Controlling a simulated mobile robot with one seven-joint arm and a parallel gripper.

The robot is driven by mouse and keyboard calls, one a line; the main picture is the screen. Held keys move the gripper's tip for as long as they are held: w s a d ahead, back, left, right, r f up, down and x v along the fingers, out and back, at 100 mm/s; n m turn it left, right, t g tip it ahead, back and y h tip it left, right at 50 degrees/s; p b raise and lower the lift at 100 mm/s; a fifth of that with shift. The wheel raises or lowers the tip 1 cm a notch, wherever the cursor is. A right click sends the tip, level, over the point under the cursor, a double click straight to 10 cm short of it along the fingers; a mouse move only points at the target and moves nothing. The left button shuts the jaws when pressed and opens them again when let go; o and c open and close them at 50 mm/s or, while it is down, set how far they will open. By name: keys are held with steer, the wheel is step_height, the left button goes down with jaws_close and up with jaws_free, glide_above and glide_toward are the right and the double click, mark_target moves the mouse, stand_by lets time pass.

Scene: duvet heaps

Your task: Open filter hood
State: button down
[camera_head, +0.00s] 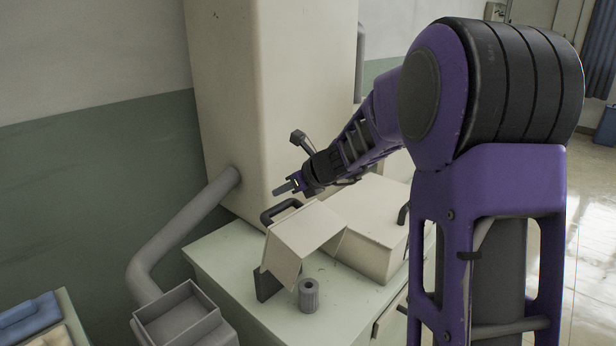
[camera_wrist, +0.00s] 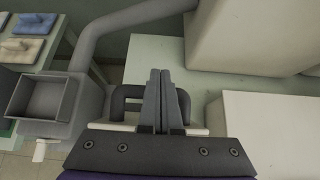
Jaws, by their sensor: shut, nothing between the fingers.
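The filter hood seems to be the cream angled cover (camera_head: 305,236) on the pale green bench, with a dark loop handle (camera_head: 281,210) on its upper left edge. Its cover stands tilted at the front of a cream box; I cannot tell how far it is open. My gripper (camera_head: 284,188) is shut and empty, just above the handle in the head view. In the wrist view, my gripper (camera_wrist: 160,98) has its fingers together across the middle of the handle (camera_wrist: 131,92), hiding part of it. Contact with the handle cannot be told.
The cream box (camera_head: 372,235) sits right of the hood, and a tall cream cabinet (camera_head: 260,90) rises behind. A grey cylinder (camera_head: 308,295) stands in front. A grey pipe (camera_head: 180,235) and an open grey bin (camera_head: 180,315) are at left. The bench top (camera_head: 225,255) left of the hood is clear.

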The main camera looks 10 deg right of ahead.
mark_target(281, 211)
steer(key=v, duration=1.4)
steer(key=shift+g+h, duration=0.3)
steer(key=shift+g, duration=0.1)
steer(key=f+b, duration=0.1)
steer(key=f, duration=0.1)
steer(key=a+f, duration=0.1)
steer(key=f, duration=0.1)
steer(key=shift+a+b, duration=0.2)
steer(key=shift+b, duration=0.15)
steer(key=shift+w+a+f, duration=0.15)
steer(key=shift+f, duration=0.4)
steer(key=b+x, duration=0.1)
steer(key=x, duration=0.8)
steer(key=shift+w+f+b, duration=0.1)
steer(key=shift+f+b, duration=0.05)
steer(key=shift+b, duration=0.2)
